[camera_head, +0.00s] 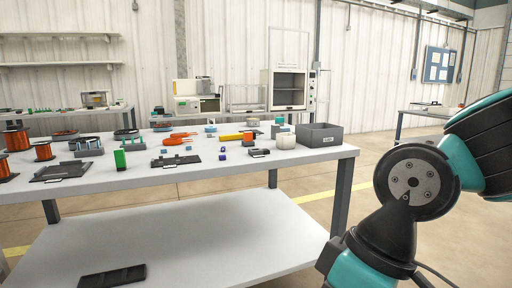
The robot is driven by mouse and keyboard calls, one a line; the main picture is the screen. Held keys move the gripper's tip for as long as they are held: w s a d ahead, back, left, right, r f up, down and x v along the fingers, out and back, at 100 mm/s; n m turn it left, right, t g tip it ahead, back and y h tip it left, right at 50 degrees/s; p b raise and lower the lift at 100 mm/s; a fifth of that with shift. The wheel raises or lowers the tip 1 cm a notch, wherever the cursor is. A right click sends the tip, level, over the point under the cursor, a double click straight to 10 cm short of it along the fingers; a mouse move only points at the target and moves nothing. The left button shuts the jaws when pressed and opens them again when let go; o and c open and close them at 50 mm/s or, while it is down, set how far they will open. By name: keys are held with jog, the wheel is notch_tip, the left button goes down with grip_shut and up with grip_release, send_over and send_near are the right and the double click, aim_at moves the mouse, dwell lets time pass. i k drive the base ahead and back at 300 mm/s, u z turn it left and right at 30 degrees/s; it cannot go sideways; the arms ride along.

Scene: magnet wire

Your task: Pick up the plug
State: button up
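I cannot tell which object is the plug; several small parts lie on the white table (215,185) and are too small to make out. Among them are a small dark blue piece (222,157), a small blue piece (194,158) and a black part (259,152). A white round part (286,141) sits near a grey bin (319,136). My teal and black arm is at the right, beside the table's right end. My gripper is outside the picture.
Orange and yellow tools (178,138) lie mid-table. The lower shelf (200,240) holds a dark flat object (112,276). Floor to the right of the table is open.

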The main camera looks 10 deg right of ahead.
aim_at(247, 135)
jog(key=u, duration=0.1)
jog(key=k, duration=0.35)
jog(key=z, duration=0.6)
jog(key=i, duration=1.35)
jog(key=u, duration=0.75)
